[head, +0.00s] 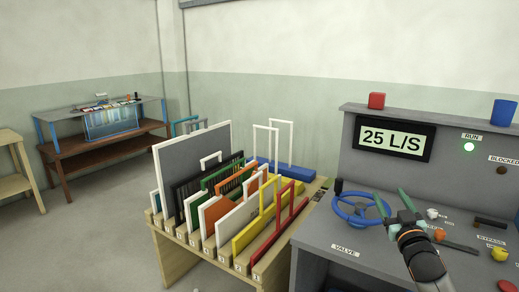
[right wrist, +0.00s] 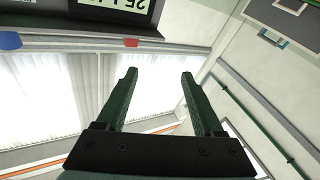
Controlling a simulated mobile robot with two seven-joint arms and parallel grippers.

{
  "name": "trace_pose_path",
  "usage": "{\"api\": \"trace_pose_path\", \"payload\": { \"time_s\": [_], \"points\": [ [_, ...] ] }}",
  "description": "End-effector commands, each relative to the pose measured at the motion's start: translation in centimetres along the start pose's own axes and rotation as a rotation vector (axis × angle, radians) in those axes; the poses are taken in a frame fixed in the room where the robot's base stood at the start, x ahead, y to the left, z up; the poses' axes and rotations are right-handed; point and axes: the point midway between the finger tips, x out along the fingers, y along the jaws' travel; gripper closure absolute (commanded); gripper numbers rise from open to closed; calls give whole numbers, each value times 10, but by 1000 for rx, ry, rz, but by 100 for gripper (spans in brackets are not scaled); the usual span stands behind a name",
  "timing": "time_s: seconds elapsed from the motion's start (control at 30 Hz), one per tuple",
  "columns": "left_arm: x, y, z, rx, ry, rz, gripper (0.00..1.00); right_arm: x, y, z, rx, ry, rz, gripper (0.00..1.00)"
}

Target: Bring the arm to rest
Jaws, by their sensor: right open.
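My right gripper (head: 390,194) is open in the head view, just right of the blue valve wheel (head: 345,212) on the grey console. Its two green fingers point up and away from me. In the right wrist view the open fingers (right wrist: 159,74) have nothing between them. That view shows windows behind them and part of the display at the top, so the gripper is tilted off the console top. I cannot tell the exact gap between the fingers and the wheel. My left gripper is not in view.
The console (head: 325,233) carries a 25 L/S display (head: 393,138), a lit green lamp (head: 469,147), several knobs, a red block (head: 376,100) and a blue cup (head: 503,112). A wooden rack (head: 173,258) of coloured gates stands left of it. Open floor lies farther left.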

Motion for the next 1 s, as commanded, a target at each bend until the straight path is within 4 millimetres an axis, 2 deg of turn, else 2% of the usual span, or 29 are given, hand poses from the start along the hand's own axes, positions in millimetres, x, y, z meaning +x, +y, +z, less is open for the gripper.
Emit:
{"api": "trace_pose_path", "payload": {
  "time_s": [0.13,0.2,0.37,0.47,0.57,0.67,0.7,0.83,0.9,1.0],
  "points": [
    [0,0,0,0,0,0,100,-4,2,41,-62,-199,3,31],
    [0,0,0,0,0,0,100,-12,-4,63,-88,-284,-21,31],
    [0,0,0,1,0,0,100,-59,-45,115,-74,-350,-86,31],
    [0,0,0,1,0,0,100,-94,-70,146,-61,-402,-129,31],
    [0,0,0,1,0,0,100,-140,-98,179,-41,-463,-175,31],
    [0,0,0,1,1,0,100,-196,-126,210,-12,-536,-225,31],
    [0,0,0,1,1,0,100,-220,-137,220,1,-566,-245,31],
    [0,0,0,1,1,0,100,-301,-169,245,51,-665,-300,31],
    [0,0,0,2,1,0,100,-344,-183,253,81,-718,-323,31],
    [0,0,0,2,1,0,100,-399,-198,257,121,-786,-348,31]
  ]
}}
